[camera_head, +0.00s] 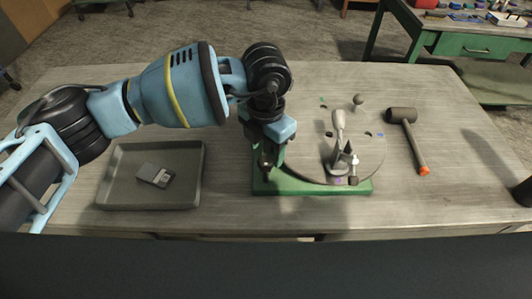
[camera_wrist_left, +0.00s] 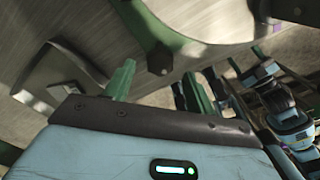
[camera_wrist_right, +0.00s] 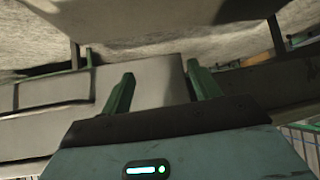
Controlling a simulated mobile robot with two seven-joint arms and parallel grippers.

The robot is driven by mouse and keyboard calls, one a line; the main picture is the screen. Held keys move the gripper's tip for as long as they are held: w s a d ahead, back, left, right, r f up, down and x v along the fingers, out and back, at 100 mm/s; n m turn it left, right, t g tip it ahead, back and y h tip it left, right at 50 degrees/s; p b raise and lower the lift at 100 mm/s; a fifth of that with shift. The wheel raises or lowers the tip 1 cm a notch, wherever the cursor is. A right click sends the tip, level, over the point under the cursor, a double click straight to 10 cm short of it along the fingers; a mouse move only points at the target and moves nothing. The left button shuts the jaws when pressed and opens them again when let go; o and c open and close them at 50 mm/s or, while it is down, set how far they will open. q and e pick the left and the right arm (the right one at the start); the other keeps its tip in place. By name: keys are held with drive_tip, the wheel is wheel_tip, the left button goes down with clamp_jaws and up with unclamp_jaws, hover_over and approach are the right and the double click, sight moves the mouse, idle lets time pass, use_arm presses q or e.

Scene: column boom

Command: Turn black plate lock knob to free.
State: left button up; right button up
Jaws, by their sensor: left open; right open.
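A grey round plate (camera_head: 370,158) lies on a green base (camera_head: 310,188) on the workbench. My left gripper (camera_head: 268,163) points down over the left end of the base and hides part of it. In the left wrist view its green fingers (camera_wrist_left: 156,82) are apart. A small dark knob (camera_wrist_left: 159,64) shows between and just beyond the fingertips, by a curved green edge; I cannot tell its turn position or whether the fingers touch it. Another small dark-topped part (camera_head: 353,181) stands at the plate's front edge. My right gripper (camera_wrist_right: 158,84) is open and empty, outside the head view.
A toggle clamp with a pale handle (camera_head: 338,122) stands on the plate. A mallet (camera_head: 408,135) lies to its right. A grey tray (camera_head: 120,198) holding a small dark box (camera_head: 155,175) lies at left. A green bench (camera_head: 470,44) stands behind.

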use_arm(q)
drive_tip(key=shift+r, duration=2.2)
drive_tip(key=shift+s+f, duration=0.1)
